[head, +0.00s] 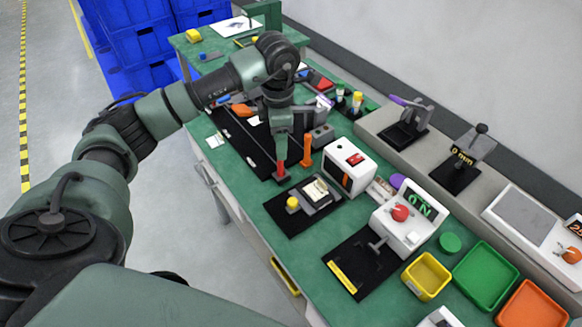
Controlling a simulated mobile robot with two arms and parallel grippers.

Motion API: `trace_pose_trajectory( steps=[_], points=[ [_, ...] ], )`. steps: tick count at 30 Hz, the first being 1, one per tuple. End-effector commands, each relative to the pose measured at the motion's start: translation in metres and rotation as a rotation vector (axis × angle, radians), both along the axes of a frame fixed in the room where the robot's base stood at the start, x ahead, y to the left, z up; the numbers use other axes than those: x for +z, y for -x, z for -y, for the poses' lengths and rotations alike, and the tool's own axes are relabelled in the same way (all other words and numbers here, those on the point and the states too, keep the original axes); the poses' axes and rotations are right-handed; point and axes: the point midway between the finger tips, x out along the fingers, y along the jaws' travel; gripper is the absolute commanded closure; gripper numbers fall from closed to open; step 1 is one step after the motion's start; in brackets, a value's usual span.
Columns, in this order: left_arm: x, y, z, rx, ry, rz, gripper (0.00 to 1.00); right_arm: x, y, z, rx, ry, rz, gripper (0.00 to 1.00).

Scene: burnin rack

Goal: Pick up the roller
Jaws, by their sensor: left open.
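My left gripper (281,158) points straight down over the near right end of a long black mat (240,135) on the green bench. Directly at its fingertips is a small upright red piece (281,169) with a dark foot, which looks like the roller's handle. The fingers are small and partly hide it, so I cannot tell whether they touch it. An orange upright post (306,150) stands just right of the gripper. My right gripper is not in view.
Right of the gripper stand a black fixture with a yellow knob (292,203), a white box with a red switch (350,167) and a white unit with a red button (409,217). Yellow (426,292), green (485,297) and orange (532,305) trays lie at lower right. Blue crates (137,45) are stacked behind.

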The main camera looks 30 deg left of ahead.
Motion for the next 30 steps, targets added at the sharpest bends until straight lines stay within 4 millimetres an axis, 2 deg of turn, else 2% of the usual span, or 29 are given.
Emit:
trace_pose_trajectory(
  steps=[5,13,18,27,28,30],
  points=[
    [-0.014,0.000,0.000,0.002,0.000,-0.003,0.56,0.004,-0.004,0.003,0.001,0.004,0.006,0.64],
    [-0.046,-0.002,0.000,0.001,0.002,-0.005,0.56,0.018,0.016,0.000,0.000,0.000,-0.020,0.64],
    [-0.071,-0.003,0.000,0.000,0.002,-0.002,0.56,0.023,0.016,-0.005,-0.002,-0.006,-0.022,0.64],
    [-0.078,-0.003,-0.001,0.000,0.001,-0.001,0.56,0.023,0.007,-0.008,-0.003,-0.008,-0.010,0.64],
    [-0.078,-0.003,-0.001,0.000,0.001,0.000,0.62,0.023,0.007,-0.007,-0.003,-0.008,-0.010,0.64],
    [-0.078,-0.003,-0.001,0.000,0.001,0.000,0.81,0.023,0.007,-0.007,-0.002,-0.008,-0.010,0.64]
  ],
)
